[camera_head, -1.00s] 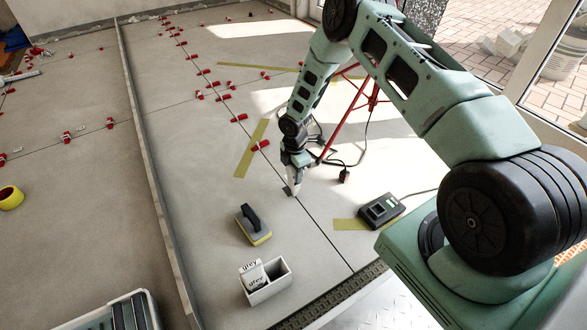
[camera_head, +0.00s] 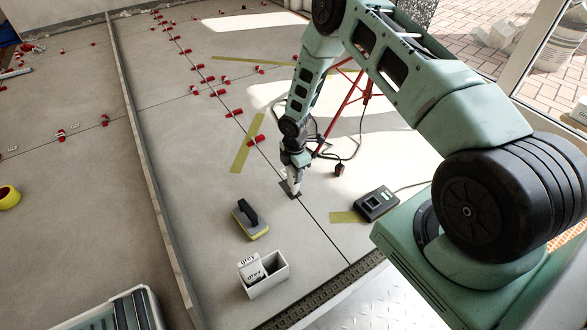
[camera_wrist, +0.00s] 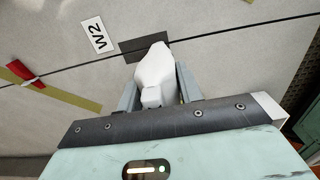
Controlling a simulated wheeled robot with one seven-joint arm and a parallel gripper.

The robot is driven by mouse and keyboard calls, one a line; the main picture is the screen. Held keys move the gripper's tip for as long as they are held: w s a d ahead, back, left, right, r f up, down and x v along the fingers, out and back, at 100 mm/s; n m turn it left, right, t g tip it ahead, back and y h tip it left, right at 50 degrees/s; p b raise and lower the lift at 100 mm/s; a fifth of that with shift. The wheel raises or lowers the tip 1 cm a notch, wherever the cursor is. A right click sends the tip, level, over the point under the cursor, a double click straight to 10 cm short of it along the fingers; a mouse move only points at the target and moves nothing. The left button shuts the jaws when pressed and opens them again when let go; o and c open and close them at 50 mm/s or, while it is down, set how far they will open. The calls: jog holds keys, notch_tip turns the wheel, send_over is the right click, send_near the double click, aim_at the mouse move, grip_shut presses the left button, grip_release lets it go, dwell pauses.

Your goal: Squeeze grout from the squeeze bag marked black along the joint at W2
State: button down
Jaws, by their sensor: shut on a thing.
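My gripper (camera_head: 293,182) is shut on a white squeeze bag (camera_wrist: 154,70), low over the floor. In the wrist view the bag lies between the two grey fingers (camera_wrist: 157,88), its narrow end over a dark rectangular patch (camera_wrist: 133,46) on the joint. Its marking is not visible. A white label reading W2 (camera_wrist: 98,36) lies beside the patch. The dark joint line (camera_wrist: 230,30) runs on both sides of it. In the head view the dark patch (camera_head: 286,186) shows around the bag's tip. Whether the tip touches the floor is unclear.
A yellow-based float (camera_head: 250,220) and a dark device (camera_head: 376,203) lie nearby. Red levelling pieces (camera_head: 234,113) and yellow-green tape strips (camera_head: 247,143) are on the tiles. A red tripod (camera_head: 352,103) with cables stands behind my gripper.

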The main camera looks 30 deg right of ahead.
jog(key=shift+s, duration=0.15)
jog(key=shift+s+p, duration=0.5)
jog(key=shift+s, duration=0.45)
jog(key=shift+s+p, duration=0.5)
jog(key=shift+s, duration=0.4)
